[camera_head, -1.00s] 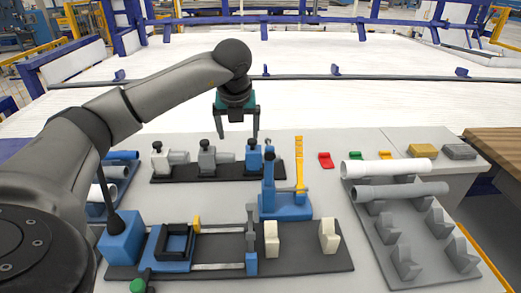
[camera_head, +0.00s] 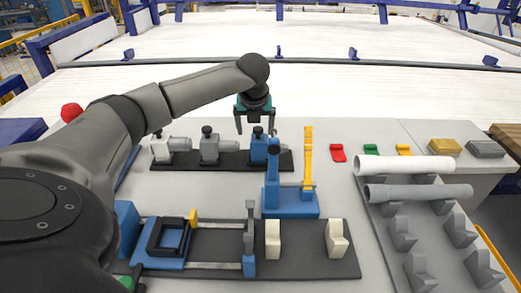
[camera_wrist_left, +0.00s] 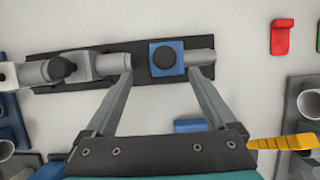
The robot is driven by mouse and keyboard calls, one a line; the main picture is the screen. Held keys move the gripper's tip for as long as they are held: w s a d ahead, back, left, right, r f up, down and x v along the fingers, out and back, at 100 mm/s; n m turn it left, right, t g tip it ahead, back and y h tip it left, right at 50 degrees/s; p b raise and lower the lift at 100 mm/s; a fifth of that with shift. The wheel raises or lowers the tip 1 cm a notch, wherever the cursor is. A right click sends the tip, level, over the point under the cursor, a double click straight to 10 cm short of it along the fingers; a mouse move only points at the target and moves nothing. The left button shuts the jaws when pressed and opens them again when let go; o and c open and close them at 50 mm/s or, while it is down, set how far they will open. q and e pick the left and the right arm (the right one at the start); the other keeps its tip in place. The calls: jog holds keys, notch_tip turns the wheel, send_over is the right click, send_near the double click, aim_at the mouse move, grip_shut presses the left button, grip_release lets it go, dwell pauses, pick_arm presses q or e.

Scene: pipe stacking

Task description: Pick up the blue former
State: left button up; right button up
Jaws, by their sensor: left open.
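The blue former (camera_head: 259,151) is a small upright blue block with a dark knob on top and a grey cylinder at its right side. It stands at the right end of a black base plate (camera_head: 228,160), beside a grey former (camera_head: 209,148) and a white former (camera_head: 161,148). My left gripper (camera_head: 255,131) is open and empty, pointing down above the blue former, apart from it. In the left wrist view the blue former (camera_wrist_left: 166,57) lies between and slightly beyond the two fingertips (camera_wrist_left: 161,74). My right gripper is not in view.
A blue stand (camera_head: 290,203) with an upright post and a yellow lever (camera_head: 308,160) is just in front. A white pipe (camera_head: 400,165) and a grey pipe (camera_head: 418,192) lie on a grey rack at the right.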

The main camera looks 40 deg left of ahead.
aim_at(258, 131)
pick_arm(q)
jog(key=shift+w+f, duration=0.3)
jog(key=shift+f, duration=0.2)
jog(key=x, duration=0.1)
jog(key=b+x, duration=0.1)
jog(key=x, duration=0.1)
jog(key=shift+w, duration=0.3)
jog(key=shift+w+a+f, duration=0.15)
jog(key=shift+f, duration=0.3)
jog(key=c, duration=1.1)
grip_shut()
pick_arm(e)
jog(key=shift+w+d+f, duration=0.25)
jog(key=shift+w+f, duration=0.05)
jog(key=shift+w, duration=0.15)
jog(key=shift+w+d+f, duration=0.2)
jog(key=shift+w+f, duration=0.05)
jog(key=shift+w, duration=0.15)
pick_arm(q)
jog(key=shift+r, duration=0.1)
